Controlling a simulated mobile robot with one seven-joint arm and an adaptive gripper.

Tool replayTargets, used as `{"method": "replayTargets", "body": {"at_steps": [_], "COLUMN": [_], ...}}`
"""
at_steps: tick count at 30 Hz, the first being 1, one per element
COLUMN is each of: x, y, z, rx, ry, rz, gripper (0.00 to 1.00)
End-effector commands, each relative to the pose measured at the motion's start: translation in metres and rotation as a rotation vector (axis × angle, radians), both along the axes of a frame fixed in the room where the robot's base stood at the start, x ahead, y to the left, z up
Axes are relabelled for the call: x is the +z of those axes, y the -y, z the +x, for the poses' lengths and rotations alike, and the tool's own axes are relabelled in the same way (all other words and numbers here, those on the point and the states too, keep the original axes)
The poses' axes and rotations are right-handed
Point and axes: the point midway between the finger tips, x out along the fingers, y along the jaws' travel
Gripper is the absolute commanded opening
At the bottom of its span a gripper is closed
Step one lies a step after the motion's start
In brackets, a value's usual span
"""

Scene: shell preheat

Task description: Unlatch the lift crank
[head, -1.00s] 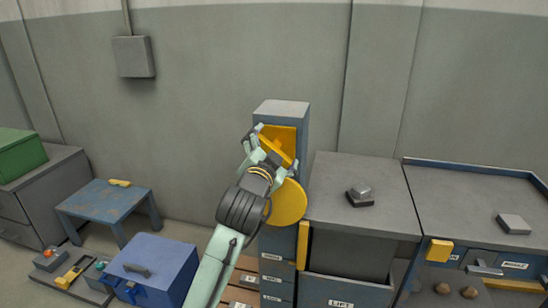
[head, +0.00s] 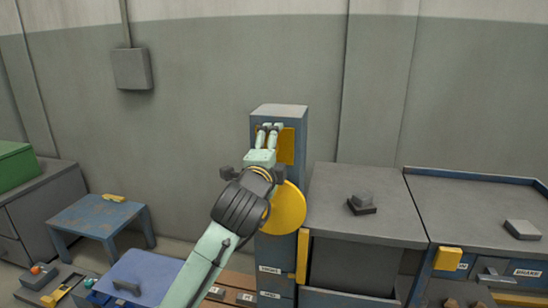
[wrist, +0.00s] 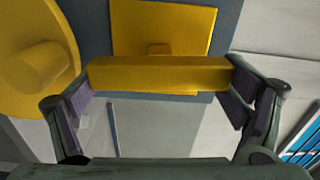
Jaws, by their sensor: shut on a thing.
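A yellow bar (wrist: 160,76) spans between the two finger pads of my gripper (wrist: 160,105) in the wrist view; my gripper is shut on it. A yellow plate (wrist: 165,22) on the blue-grey column lies behind the bar, with a small darker stub between them. In the head view my gripper (head: 269,128) is at the upper front of the column (head: 280,111), over the yellow plate (head: 287,146), and hides the bar. The yellow crank disc (head: 287,207) is lower on the column, partly behind my wrist. In the wrist view the disc (wrist: 30,25) shows a round knob (wrist: 35,68).
A grey cabinet (head: 390,215) with a small dark block (head: 361,204) on top stands right of the column. A blue-grey workbench (head: 460,205) is further right. A low blue table (head: 85,220) and blue box (head: 140,275) are at the left.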

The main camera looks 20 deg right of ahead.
Motion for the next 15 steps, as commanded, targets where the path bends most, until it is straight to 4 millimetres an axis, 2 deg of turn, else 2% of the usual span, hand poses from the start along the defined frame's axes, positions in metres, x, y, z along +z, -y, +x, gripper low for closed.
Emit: {"method": "replayTargets", "body": {"at_steps": [15], "x": [-0.0008], "y": [0.0005], "z": [0.0000], "rx": [-0.001], "ry": [0.049], "rz": [0.073], "gripper": [0.63]}}
